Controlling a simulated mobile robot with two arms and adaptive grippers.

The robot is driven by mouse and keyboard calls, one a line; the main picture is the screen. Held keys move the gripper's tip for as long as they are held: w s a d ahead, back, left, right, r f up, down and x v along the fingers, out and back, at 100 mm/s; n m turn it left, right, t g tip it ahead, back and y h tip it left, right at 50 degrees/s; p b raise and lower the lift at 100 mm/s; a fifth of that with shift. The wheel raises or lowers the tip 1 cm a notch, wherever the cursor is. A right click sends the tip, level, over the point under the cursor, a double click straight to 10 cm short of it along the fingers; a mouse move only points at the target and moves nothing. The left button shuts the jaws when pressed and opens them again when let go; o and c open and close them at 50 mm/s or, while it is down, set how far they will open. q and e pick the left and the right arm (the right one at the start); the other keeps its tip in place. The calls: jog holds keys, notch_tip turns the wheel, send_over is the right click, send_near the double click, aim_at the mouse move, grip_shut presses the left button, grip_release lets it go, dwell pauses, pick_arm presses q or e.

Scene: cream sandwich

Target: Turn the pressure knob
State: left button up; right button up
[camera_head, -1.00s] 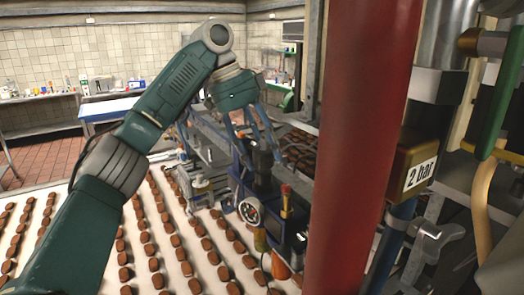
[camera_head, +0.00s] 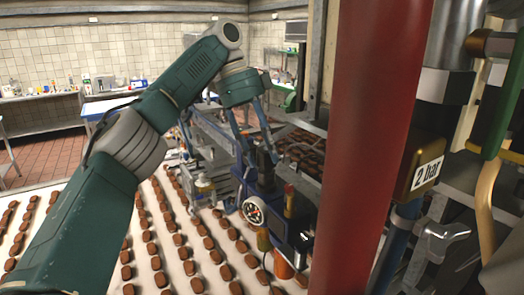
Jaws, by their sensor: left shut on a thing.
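The pressure knob (camera_head: 264,160) is a dark upright piece on top of a blue regulator unit in the middle of the head view. A round white-faced gauge (camera_head: 253,210) sits on the front of the unit, below the knob. My left gripper (camera_head: 252,146) reaches down from above, its blue-grey fingers around the knob and shut on it. The fingers partly cover the knob. The gauge needle is too small to read surely. My right gripper is not in view.
A thick red pipe (camera_head: 366,130) stands upright just right of the unit. A "2 bar" box (camera_head: 424,172) and metal fittings are farther right. Rows of brown biscuits lie on a white conveyor (camera_head: 110,236) below. A metal side table (camera_head: 40,112) stands along the tiled wall.

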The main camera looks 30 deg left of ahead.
pick_arm(q)
jog(key=shift+w+d+r, duration=0.15)
jog(key=shift+d+r, duration=0.05)
jog(key=shift+r, duration=0.05)
jog(key=o, duration=1)
jog(key=shift+w+d+f, duration=0.15)
jog(key=shift+d, duration=0.05)
jog(key=shift+a+f, duration=0.15)
jog(key=shift+a, duration=0.05)
